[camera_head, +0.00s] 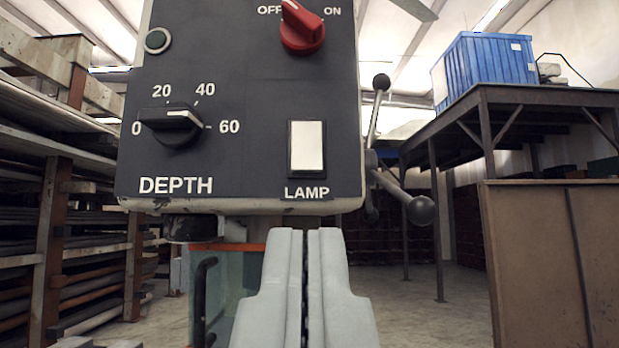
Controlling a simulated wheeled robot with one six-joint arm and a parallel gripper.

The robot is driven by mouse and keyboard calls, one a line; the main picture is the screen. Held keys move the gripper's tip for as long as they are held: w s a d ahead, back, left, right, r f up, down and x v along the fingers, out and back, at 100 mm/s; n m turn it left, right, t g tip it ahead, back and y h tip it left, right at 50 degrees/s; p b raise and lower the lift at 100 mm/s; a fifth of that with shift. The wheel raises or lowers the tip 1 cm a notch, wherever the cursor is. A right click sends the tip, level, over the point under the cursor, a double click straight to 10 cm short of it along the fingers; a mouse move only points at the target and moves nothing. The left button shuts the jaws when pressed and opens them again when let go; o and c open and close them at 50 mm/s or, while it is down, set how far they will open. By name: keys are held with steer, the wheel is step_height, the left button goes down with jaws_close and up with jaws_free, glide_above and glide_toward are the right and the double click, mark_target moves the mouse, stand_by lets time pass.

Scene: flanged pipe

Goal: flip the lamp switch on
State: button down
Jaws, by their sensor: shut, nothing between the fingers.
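The lamp switch (308,148) is a white rectangular rocker in a black frame, above the word LAMP on a dark machine panel (235,120). Which way the rocker is tipped cannot be told. My gripper (305,232) is shut and empty, its two grey fingers side by side with a thin dark gap line between them. In the picture its fingertips are below the LAMP label and the panel's lower edge, almost straight under the switch. The fingers appear apart from the panel and hide nothing of the switch.
Shelving stands left; a brown cabinet (550,265) and blue crate (485,68) are right.

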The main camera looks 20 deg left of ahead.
mark_target(306, 160)
steer(key=x, duration=0.3)
steer(key=f+x, duration=0.1)
steer(key=x, duration=0.3)
steer(key=w+x, duration=0.1)
steer(key=x, duration=0.3)
steer(key=shift+w+a, duration=0.2)
steer(key=shift+w+a+f, duration=0.1)
steer(key=shift+w+a, duration=0.2)
steer(key=shift+w, duration=0.55)
steer(key=shift+w+a+f, duration=0.1)
steer(key=shift+w, duration=0.2)
